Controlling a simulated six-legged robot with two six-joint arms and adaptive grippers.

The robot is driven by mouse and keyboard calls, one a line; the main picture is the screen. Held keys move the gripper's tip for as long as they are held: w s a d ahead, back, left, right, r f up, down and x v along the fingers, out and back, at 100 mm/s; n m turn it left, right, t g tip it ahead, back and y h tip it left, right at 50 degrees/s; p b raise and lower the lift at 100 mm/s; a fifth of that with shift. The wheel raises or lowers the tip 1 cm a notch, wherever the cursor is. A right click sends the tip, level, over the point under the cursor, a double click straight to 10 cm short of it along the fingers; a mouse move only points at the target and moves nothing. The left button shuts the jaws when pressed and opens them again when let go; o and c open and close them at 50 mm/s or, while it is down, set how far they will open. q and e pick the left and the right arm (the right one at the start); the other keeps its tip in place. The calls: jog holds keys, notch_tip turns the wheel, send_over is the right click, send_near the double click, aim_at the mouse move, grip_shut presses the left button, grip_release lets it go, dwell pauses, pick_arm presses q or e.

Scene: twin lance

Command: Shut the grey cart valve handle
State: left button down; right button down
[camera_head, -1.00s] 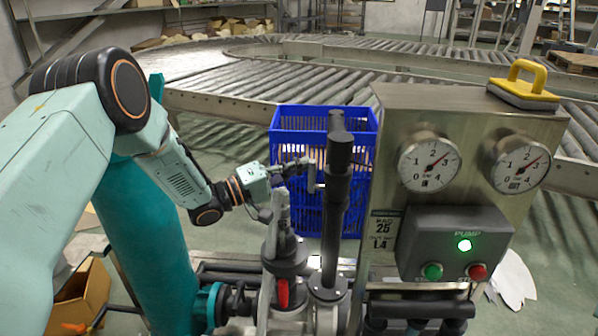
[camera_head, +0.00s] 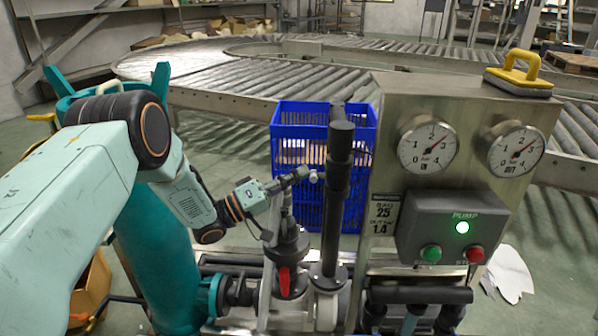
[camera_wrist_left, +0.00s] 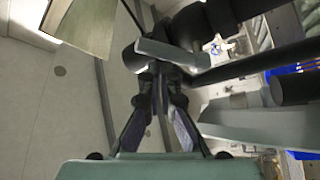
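A pale grey lever (camera_head: 286,211), which I take as the valve handle, stands nearly upright on the dark cart valve. My left gripper (camera_head: 301,174) reaches in from the left at the lever's upper end, close to the black vertical pipe. In the left wrist view the two dark fingers (camera_wrist_left: 161,98) stand on either side of a thin bar, with a grey cross piece (camera_wrist_left: 172,54) just beyond the tips. The fingers are close together, but I cannot tell whether they grip the bar. My right gripper is in neither view.
The black vertical pipe (camera_head: 338,190) stands just right of the gripper. A red valve handle (camera_head: 285,281) sits lower on the same assembly. A steel gauge panel (camera_head: 469,115) with a pump button box (camera_head: 453,229) is at right. A blue crate (camera_head: 289,116) stands behind.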

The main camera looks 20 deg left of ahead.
pick_arm(q)
jog(key=shift+s+d+f, duration=0.3)
jog(key=shift+d+f, duration=0.1)
jog(key=shift+f, duration=0.1)
jog(key=shift+s+d+f, duration=0.25)
jog(key=shift+d+f, duration=0.15)
jog(key=shift+f, duration=0.05)
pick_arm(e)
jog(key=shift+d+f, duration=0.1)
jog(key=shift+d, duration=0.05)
pick_arm(q)
jog(key=shift+a, duration=0.1)
jog(key=shift+f, duration=0.15)
